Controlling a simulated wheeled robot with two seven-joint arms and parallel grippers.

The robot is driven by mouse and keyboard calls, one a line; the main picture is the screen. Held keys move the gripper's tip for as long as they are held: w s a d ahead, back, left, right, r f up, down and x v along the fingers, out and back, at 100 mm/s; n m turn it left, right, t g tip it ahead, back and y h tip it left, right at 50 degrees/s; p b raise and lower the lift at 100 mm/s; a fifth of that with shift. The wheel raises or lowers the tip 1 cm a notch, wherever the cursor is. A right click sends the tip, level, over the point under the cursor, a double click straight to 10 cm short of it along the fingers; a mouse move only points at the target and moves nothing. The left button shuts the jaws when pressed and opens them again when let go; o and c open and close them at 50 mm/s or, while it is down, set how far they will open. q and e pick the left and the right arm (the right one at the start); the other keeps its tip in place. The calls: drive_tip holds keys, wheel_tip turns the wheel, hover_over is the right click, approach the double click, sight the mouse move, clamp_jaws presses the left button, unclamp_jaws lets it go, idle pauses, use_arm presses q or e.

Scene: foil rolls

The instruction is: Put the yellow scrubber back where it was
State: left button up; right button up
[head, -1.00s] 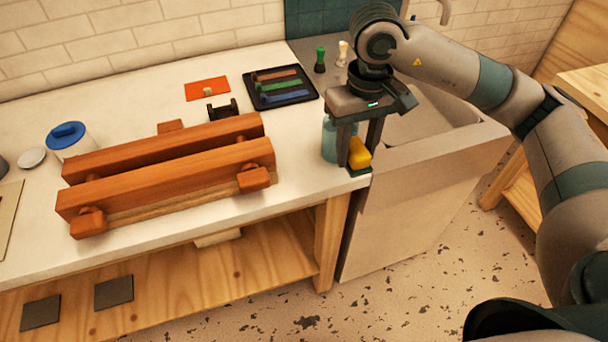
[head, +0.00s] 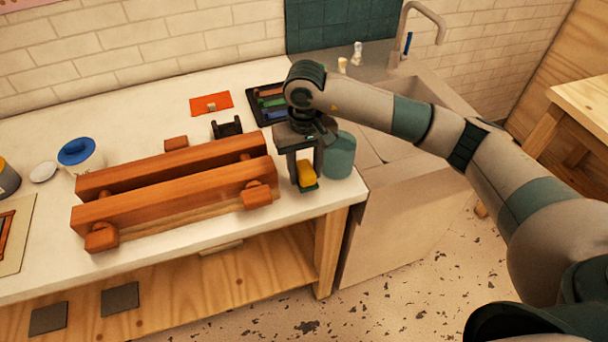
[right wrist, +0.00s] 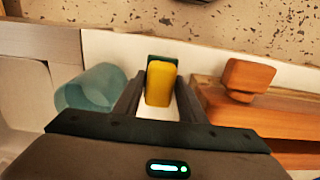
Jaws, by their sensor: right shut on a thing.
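The yellow scrubber (head: 306,172) has a green pad on its underside. My right gripper (head: 305,182) is shut on it, near the counter's front right corner. In the right wrist view the scrubber (right wrist: 161,82) sits between the two dark fingers. The head view does not clearly show whether the scrubber touches the counter. My left gripper is not in view.
A teal cylinder (head: 340,156) stands just right of my right gripper. A wooden rack of long beams (head: 180,195) lies just left of it. A dark tray with coloured pieces (head: 268,100) is behind. The sink (head: 440,95) is to the right.

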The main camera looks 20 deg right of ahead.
drive_tip(key=shift+w+a+f, duration=0.1)
drive_tip(key=shift+f, duration=0.05)
drive_tip(key=shift+f+p, duration=1.15)
drive_tip(key=shift+f, duration=0.8)
